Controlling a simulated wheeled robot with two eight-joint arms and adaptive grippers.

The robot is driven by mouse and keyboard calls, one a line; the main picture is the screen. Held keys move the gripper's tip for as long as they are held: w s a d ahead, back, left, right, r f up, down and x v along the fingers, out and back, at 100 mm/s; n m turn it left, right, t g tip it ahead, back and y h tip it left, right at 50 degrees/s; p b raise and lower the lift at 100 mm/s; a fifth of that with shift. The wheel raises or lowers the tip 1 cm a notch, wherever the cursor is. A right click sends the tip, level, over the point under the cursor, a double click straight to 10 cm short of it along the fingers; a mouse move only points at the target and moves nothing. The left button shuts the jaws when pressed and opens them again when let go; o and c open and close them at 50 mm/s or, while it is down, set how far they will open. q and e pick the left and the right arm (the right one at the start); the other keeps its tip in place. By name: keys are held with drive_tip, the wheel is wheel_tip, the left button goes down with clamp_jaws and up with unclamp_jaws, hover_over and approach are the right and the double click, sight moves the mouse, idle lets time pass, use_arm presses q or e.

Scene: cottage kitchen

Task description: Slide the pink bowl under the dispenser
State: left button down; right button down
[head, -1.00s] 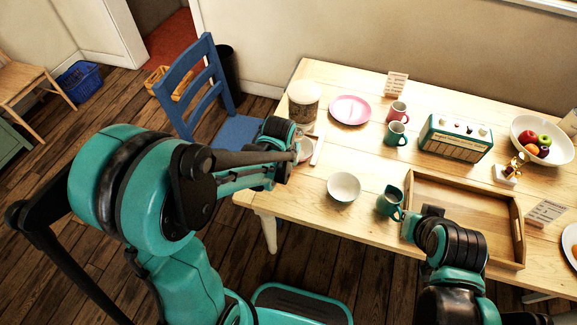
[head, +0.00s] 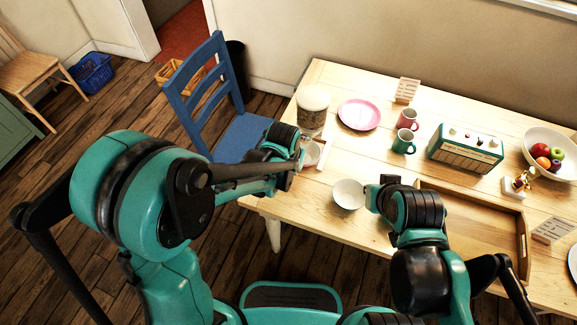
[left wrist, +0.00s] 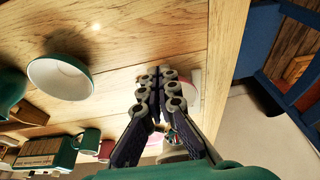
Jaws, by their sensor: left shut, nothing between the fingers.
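In the left wrist view the shut fingers (left wrist: 160,78) partly hide a pinkish thing (left wrist: 191,84). My right gripper (head: 370,193) is beside the white bowl (head: 348,194); its finger opening is unclear.
A pink plate (head: 360,114) lies right of the jar. A red mug (head: 407,120), a green mug (head: 403,142) and a green radio-like box (head: 466,148) stand farther right. A wooden tray (head: 480,225) is at the front right. A blue chair (head: 240,135) stands at the left edge.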

use_arm(q)
drive_tip(key=b+x, duration=0.3)
drive_tip(key=x, duration=0.5)
drive_tip(key=shift+w+d, duration=0.2)
drive_tip(key=shift+w, duration=0.35)
drive_tip(key=shift+w+d, duration=0.2)
drive_tip(key=shift+w, duration=0.4)
drive_tip(key=shift+w+d+r+b, duration=0.1)
drive_tip(key=shift+w+b, duration=0.05)
drive_tip(key=shift+w, duration=0.2)
drive_tip(key=shift+w+d+r+b, duration=0.1)
drive_tip(key=shift+w+b, duration=0.05)
drive_tip(key=shift+w, duration=0.25)
drive_tip(key=w, duration=0.2)
drive_tip(key=w+d, duration=0.1)
drive_tip(key=w, duration=0.1)
drive_tip(key=shift+d+f, duration=0.1)
drive_tip(key=shift+d, duration=0.1)
drive_tip(key=shift+s, duration=0.1)
drive_tip(key=shift+s+a, duration=0.1)
